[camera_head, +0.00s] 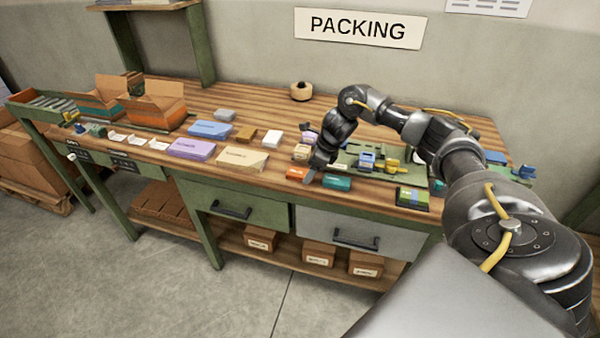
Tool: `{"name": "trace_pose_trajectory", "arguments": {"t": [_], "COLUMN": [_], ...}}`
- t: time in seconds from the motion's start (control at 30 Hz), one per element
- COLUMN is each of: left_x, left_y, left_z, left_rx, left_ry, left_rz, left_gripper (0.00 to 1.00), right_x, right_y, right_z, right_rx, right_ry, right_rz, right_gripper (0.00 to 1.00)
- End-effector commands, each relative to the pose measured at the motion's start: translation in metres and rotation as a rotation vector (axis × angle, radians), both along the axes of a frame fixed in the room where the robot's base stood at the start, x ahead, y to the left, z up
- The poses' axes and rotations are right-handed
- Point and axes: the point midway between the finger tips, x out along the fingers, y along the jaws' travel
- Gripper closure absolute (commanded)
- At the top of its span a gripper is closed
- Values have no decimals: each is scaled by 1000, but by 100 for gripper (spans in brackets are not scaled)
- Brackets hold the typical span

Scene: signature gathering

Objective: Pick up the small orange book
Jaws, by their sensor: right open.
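A small orange book (295,173) lies flat near the front edge of the wooden workbench (255,112). My right gripper (310,177) points down just to the right of the orange book, close to it. I cannot tell if a finger touches it. The gripper is open, and its fingers are small and dark in this view. A teal book (337,182) lies just to the right of the gripper. My left gripper is not in view.
Purple (192,148), cream (242,157) and blue (210,129) packets lie to the left. Open cardboard boxes (153,109) stand at the far left. A green-and-dark item (412,198) lies at the front right. A tape roll (301,91) sits at the back.

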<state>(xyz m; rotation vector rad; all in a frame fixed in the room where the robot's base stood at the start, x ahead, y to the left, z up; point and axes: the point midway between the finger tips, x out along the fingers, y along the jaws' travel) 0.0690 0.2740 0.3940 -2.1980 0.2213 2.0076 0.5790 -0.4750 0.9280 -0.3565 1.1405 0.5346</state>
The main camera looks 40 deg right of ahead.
Motion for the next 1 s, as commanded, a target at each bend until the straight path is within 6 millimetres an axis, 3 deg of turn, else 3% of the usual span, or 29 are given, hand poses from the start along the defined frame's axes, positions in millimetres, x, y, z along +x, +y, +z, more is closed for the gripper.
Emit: {"name": "trace_pose_trajectory", "arguments": {"t": [0.13,0.37,0.77,1.0], "left_x": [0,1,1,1], "left_y": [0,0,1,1], "left_z": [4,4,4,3], "left_rx": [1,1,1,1], "left_ry": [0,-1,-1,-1], "left_rz": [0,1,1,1], "left_gripper": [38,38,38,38], "right_x": [4,4,5,5], "right_y": [3,3,3,3], "right_z": [-12,-15,-14,-13], "right_rx": [-1,-1,-1,0], "right_ry": [1,-1,-1,-1], "right_rz": [0,0,0,0], "right_gripper": [34,34,82,82]}}
